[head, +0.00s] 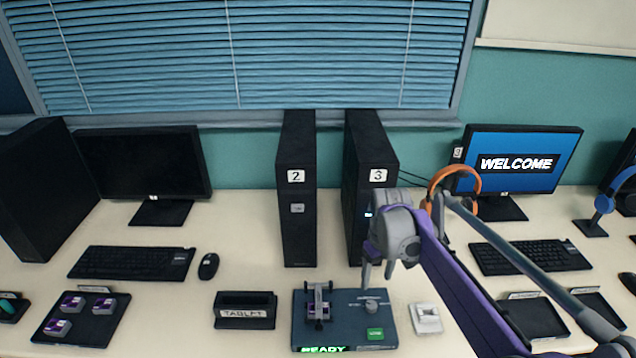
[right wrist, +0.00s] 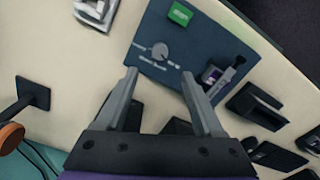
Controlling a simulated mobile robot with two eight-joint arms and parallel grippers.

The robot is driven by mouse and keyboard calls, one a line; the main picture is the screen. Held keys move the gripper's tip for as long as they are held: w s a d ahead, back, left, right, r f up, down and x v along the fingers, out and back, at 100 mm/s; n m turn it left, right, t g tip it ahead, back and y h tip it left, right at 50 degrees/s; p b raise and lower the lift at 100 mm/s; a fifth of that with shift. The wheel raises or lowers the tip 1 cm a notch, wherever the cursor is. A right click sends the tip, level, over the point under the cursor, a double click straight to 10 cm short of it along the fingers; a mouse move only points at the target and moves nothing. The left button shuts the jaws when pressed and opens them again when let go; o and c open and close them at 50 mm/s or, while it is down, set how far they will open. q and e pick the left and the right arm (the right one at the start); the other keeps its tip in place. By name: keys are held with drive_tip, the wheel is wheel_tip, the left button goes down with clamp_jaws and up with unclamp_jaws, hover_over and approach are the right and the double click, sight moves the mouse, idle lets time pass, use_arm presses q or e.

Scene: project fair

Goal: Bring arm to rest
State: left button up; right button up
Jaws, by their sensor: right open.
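My right gripper (head: 377,274) hangs in front of the black tower marked 3 (head: 372,160), above the back edge of a dark blue panel (head: 338,300). Its two fingers are apart with nothing between them, as the right wrist view (right wrist: 160,85) also shows. My purple and grey right arm (head: 455,280) comes in from the lower right. The panel has a round knob (head: 371,307), a green button (head: 375,334), a lit READY display (head: 323,349) and a small grey and purple device (head: 318,303) on its left part. My left gripper is not in view.
Tower 2 (head: 296,190) stands left of tower 3. A tray with purple and grey blocks (head: 82,317), a TABLET holder (head: 245,310) and a white switch (head: 426,318) are near the front. A WELCOME monitor (head: 518,162) and orange headphones (head: 455,188) stand right.

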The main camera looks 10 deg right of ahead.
drive_tip(key=s+a+r+m+t+p, duration=0.1)
drive_tip(key=s+a, duration=0.4)
drive_tip(key=s, duration=0.5)
drive_tip(key=s+a+r+m+t+p, duration=0.1)
drive_tip(key=s+a+t+p, duration=0.3)
drive_tip(key=s, duration=0.7)
drive_tip(key=shift+s+a+r+p, duration=0.2)
drive_tip(key=shift+a+r+p, duration=0.3)
drive_tip(key=shift+p, duration=0.4)
drive_tip(key=shift+d, duration=0.1)
